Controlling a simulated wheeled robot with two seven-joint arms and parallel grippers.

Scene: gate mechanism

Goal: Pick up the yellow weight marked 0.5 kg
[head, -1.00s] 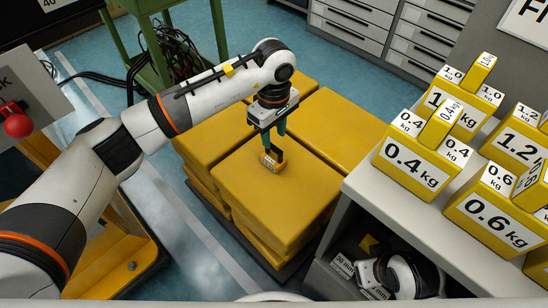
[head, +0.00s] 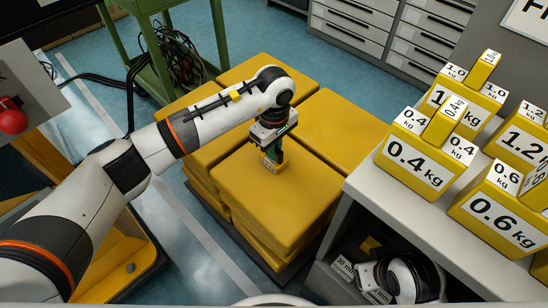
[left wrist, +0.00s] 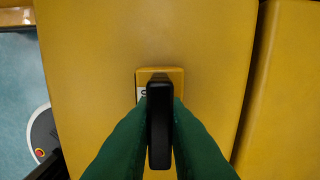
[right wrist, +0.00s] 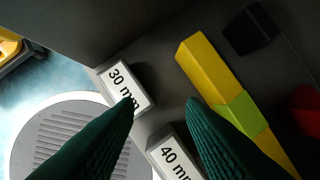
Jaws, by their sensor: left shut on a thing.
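A small yellow weight (head: 273,168) with a pale marked face is on the top of the front yellow padded block in the head view. In the left wrist view the weight (left wrist: 158,73) shows beyond a dark upright piece that covers much of it. Only part of a white label shows, so its marking cannot be read. My left gripper (head: 272,158) points down on the weight, its green fingers closed in on the dark piece over it. I cannot tell any gap under the weight. My right gripper (right wrist: 160,103) is open and empty inside the shelf.
Larger yellow weights stand on the grey bench, among them 0.4 kg (head: 415,165) and 0.6 kg (head: 495,220). In the right wrist view are 30 mm (right wrist: 125,86) and 40 mm (right wrist: 176,158) labelled blocks and a yellow-green bar (right wrist: 215,80). A green stand (head: 165,50) is behind.

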